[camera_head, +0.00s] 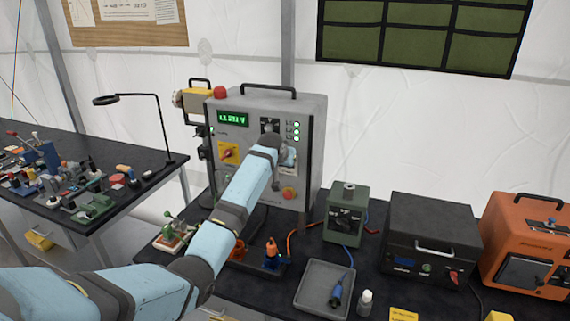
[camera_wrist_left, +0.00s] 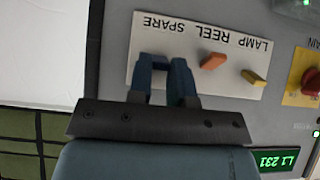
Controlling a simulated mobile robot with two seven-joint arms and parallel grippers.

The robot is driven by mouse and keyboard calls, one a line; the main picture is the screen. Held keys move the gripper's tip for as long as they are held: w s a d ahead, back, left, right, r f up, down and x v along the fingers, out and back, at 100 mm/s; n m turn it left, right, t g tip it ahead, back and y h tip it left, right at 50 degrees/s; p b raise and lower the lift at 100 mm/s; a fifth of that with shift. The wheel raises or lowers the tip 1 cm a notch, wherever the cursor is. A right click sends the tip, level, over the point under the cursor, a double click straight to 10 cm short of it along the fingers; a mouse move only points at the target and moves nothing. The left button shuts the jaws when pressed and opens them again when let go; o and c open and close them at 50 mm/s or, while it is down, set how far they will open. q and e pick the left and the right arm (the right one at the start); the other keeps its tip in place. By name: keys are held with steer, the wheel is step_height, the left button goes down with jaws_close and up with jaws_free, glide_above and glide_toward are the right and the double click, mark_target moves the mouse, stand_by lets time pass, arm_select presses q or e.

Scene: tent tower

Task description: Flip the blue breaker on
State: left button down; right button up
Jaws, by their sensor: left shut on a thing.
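The grey power cabinet (camera_head: 262,112) stands on the dark table. Its white breaker plate (camera_wrist_left: 205,30) shows upside down in the left wrist view, labelled LAMP, REEL and SPARE. The orange breaker (camera_wrist_left: 213,61) sits by REEL and the yellow breaker (camera_wrist_left: 254,78) by LAMP; both are clear of the fingers. My left gripper (camera_wrist_left: 161,65) is at the SPARE position, its fingertips at the plate, shut on the blue breaker. The blue breaker is mostly hidden by the fingers, so I cannot tell its tilt. My right gripper is not in view.
A yellow plate with a red main switch (camera_head: 228,153) is left of my wrist. A green box (camera_head: 346,214), a grey tray (camera_head: 324,287) and a black case (camera_head: 432,240) stand to the right.

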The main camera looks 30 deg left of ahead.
arm_select(q)
steer(key=shift+w+r+g, duration=0.15)
steer(key=shift+g, duration=0.55)
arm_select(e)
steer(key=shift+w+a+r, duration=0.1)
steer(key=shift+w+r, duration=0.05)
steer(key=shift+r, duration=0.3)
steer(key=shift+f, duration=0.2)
arm_select(q)
steer(key=c, duration=1)
jaws_free()
steer(key=shift+c, duration=0.2)
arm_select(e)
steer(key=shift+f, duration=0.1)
arm_select(q)
steer(key=shift+r, duration=0.1)
steer(key=b+v, duration=0.2)
steer(key=v, duration=1.1)
steer(key=shift+s+r+b, duration=0.25)
steer(key=shift+b, duration=0.15)
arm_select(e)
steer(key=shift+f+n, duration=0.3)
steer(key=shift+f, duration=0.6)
arm_select(q)
steer(key=shift+a, duration=0.1)
steer(key=shift+f, duration=0.1)
